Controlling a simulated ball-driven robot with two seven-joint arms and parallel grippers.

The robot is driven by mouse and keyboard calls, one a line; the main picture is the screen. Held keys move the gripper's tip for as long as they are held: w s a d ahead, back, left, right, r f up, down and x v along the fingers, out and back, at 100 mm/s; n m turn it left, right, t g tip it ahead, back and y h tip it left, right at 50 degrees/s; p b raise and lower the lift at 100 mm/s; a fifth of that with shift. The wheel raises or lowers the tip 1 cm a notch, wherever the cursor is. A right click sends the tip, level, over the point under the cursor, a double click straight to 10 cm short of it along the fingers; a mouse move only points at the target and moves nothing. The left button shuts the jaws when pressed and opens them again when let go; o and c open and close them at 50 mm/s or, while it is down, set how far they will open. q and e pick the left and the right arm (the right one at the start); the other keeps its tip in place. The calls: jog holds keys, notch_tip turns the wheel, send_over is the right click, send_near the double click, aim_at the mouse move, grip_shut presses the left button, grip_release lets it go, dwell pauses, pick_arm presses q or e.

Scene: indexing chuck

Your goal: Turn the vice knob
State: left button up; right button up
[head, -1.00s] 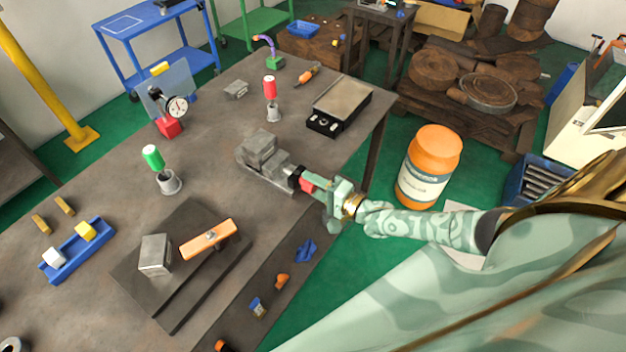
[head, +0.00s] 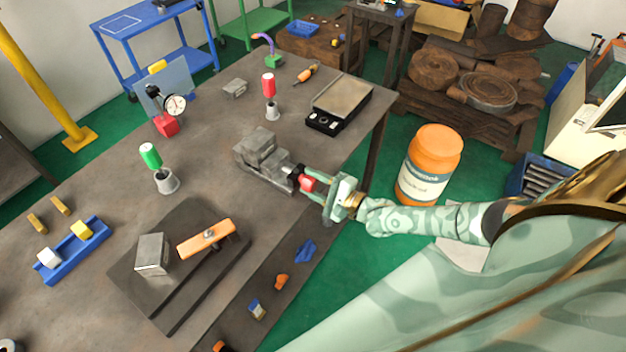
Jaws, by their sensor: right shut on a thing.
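The grey vice (head: 265,158) stands on the table near its right edge. Its red knob (head: 307,184) faces the table's edge, toward my arm. My right gripper (head: 314,187) reaches in from the right and is shut on the red knob, with its fingers hiding part of it. My left gripper is not in view.
A digital scale (head: 338,104) lies behind the vice. A dark plate (head: 185,290) with a metal block and an orange-handled clamp lies in front. A large orange bottle (head: 430,165) stands beyond the table edge.

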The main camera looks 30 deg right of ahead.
jog(key=shift+f, duration=0.1)
jog(key=o, duration=1)
jog(key=shift+s, duration=0.1)
